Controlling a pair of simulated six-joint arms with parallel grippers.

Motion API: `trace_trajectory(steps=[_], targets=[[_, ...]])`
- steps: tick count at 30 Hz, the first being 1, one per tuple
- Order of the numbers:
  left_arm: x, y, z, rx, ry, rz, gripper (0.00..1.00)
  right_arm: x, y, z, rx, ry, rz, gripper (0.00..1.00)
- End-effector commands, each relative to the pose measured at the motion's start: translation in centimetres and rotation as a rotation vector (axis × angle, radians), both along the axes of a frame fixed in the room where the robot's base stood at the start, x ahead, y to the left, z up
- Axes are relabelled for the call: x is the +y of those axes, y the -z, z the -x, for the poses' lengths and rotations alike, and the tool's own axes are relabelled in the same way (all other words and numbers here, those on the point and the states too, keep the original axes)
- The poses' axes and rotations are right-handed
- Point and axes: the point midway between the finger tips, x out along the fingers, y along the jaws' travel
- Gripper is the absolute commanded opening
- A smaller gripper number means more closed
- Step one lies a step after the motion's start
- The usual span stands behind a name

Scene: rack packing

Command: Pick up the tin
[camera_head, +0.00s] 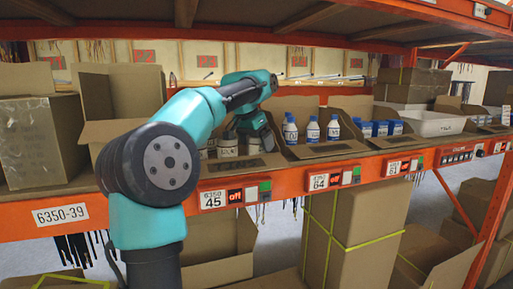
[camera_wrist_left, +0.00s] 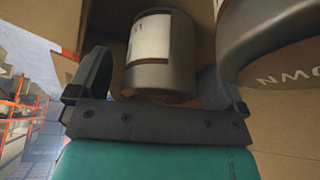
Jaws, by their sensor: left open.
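Grey tins with pale labels (camera_head: 228,147) stand in an open cardboard box on the shelf, partly hidden by my left arm. My left gripper (camera_head: 250,130) reaches down into this box from above. In the left wrist view, one tin (camera_wrist_left: 155,62) with a white label lies between the two spread fingers of the gripper (camera_wrist_left: 158,80), with gaps at its sides. Another dark round tin (camera_wrist_left: 270,45) is close by at the upper right, beyond the right finger. My right gripper is not in view.
An open box with white and blue bottles (camera_head: 312,130) stands right of the tin box. Further right are blue-and-white packs (camera_head: 380,129) and a white bin (camera_head: 435,123). Brown boxes (camera_head: 40,140) stand left. An orange shelf beam (camera_head: 285,186) runs in front, and another shelf is overhead.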

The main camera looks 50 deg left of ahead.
Motion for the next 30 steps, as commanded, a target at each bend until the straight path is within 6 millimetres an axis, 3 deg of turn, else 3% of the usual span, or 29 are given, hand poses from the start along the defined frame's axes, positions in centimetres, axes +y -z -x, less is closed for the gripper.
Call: trace_trajectory(steps=[16,30], targets=[[0.0,0.47,-0.2,0.0,0.0,0.0,0.97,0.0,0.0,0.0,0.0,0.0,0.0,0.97],[0.0,0.46,-0.19,0.0,0.0,0.0,0.53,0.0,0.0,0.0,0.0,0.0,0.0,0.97]])
